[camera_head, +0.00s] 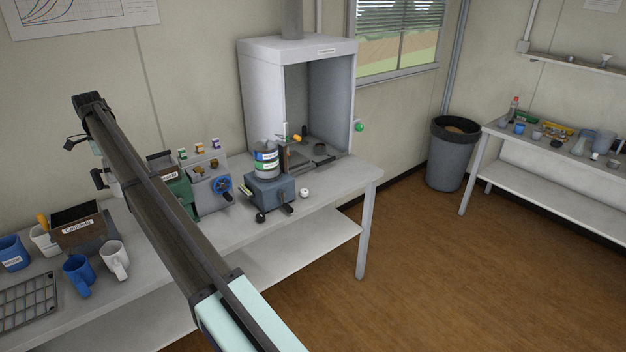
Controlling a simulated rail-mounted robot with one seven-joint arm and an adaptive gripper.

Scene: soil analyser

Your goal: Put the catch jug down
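I cannot tell for certain which vessel is the catch jug. A blue handled jug (78,275) and a white handled jug (115,260) stand upright side by side near the front edge of the left bench (190,270). A blue container (12,252) with a label stands at the far left. My arm crosses the view as a long dark beam and hides part of the bench.
A labelled dark box (78,227), a wire rack (28,300), a green and grey machine (208,188) and a blue-grey device with a canister (267,160) crowd the bench. A fume cabinet (262,95) stands behind. A bin (452,160) and a second table (545,150) are at right.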

